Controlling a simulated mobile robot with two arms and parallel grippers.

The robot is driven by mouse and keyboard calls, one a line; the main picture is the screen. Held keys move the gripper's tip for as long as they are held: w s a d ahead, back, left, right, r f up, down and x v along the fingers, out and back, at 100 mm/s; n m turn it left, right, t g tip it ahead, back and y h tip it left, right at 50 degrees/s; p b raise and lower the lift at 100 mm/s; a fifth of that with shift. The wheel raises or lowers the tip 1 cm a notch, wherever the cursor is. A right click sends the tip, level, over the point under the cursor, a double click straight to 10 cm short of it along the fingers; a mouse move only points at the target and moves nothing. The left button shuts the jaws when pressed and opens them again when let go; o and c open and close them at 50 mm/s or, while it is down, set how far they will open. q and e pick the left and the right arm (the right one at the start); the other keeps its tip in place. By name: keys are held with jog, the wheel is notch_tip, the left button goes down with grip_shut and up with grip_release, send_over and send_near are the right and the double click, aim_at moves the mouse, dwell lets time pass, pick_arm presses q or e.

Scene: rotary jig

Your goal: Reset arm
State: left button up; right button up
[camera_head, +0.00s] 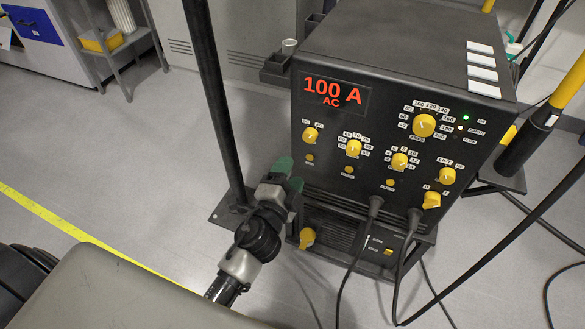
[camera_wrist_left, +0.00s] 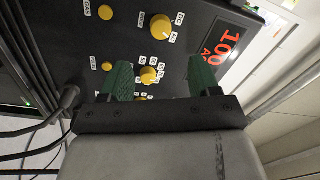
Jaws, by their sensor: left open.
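My left gripper (camera_head: 290,174) has green fingertips and is in front of the lower left part of a black welding power unit (camera_head: 350,125). In the left wrist view the left gripper (camera_wrist_left: 155,80) has its two green fingers spread wide, with nothing between them. Yellow knobs on the panel show beyond the fingers, one knob (camera_wrist_left: 148,75) in line with the gap. My left arm (camera_head: 255,240) reaches in from the bottom of the head view. The right gripper is not in view.
The unit's red display (camera_head: 333,92) reads 100 A AC. A dark vertical post (camera_head: 212,90) stands left of the arm. Cables (camera_head: 375,230) hang from the unit's front. A yellow floor line (camera_head: 60,228) crosses open grey floor at left. A grey shelf (camera_head: 118,45) stands at the back left.

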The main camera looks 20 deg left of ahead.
pick_arm(q)
jog(key=s+a+f+n+g, duration=0.2)
jog(key=s+f+n+g, duration=0.35)
jog(key=f, duration=1.05)
jog(key=s+a+f+n+g, duration=0.1)
jog(key=s+f+n+g, duration=0.35)
jog(key=s+f, duration=0.85)
jog(key=s+f+n+g, duration=0.1)
jog(key=s+f+g, duration=0.5)
jog(key=s+f, duration=0.45)
jog(key=s+a+r+p, duration=0.1)
jog(key=s+r+p, duration=0.1)
jog(key=s+p, duration=0.4)
jog(key=s+a+r+g+p, duration=0.1)
jog(key=s+a+r+p, duration=0.1)
jog(key=s+p, duration=0.3)
jog(key=p, duration=0.3)
jog(key=shift+s+r+n+g, duration=0.25)
jog(key=shift+s+n+g, duration=0.05)
jog(key=shift+s, duration=0.05)
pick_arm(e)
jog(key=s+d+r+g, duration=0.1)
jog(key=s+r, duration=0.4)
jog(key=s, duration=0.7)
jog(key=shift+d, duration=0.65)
